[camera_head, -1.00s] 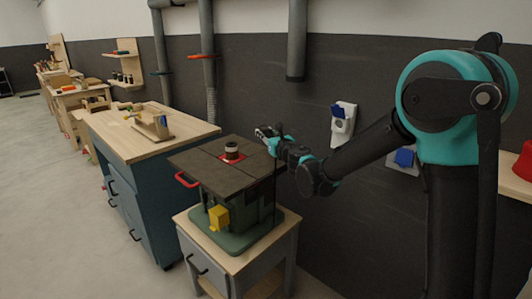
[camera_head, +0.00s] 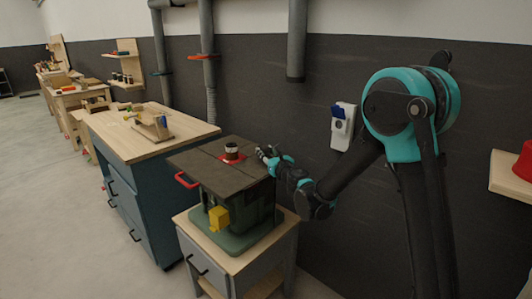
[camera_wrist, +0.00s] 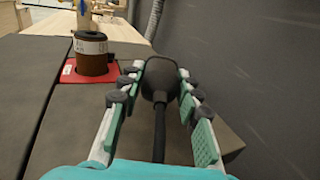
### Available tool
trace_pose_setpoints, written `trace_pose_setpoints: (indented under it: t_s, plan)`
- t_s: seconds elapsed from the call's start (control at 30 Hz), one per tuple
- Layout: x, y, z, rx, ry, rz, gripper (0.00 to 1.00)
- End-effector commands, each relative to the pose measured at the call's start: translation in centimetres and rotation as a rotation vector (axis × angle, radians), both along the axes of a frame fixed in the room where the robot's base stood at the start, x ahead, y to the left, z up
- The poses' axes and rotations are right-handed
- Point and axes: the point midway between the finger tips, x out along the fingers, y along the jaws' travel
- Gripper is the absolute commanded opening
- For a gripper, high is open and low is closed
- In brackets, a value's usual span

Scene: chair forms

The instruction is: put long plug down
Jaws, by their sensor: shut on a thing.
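The long plug (camera_wrist: 159,80) is a dark grey, rounded body with a black cable running back toward my wrist. It shows in the wrist view between the two fingers of my gripper (camera_wrist: 160,84), which is shut on it. In the head view my gripper (camera_head: 266,153) is at the right back edge of the dark machine table (camera_head: 212,168). The plug is too small to make out there. In the wrist view it appears over the right edge of the table top; I cannot tell whether it touches the surface.
A dark spindle with a pale label (camera_wrist: 91,55) stands on a red plate (camera_wrist: 68,73) left of my gripper. A grey wall (camera_wrist: 245,60) is close on the right. A wooden workbench (camera_head: 130,138) stands left of the machine. A white socket with a blue cover (camera_head: 342,127) is on the wall.

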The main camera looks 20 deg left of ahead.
Motion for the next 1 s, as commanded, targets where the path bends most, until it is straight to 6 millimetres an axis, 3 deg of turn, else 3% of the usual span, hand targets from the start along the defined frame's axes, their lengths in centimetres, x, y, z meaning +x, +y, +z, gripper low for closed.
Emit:
trace_pose_setpoints:
  t_s: [0.47,0.5,0.63,1.0]
  plan:
    - [0.00,0.00,-1.04,0.000,0.000,0.000,0.00]
    - [0.00,0.00,-1.04,0.000,0.000,0.000,0.38]
    - [0.00,0.00,-1.04,0.000,0.000,0.000,0.54]
    - [-0.02,-0.02,-0.67,0.000,0.000,0.000,0.54]
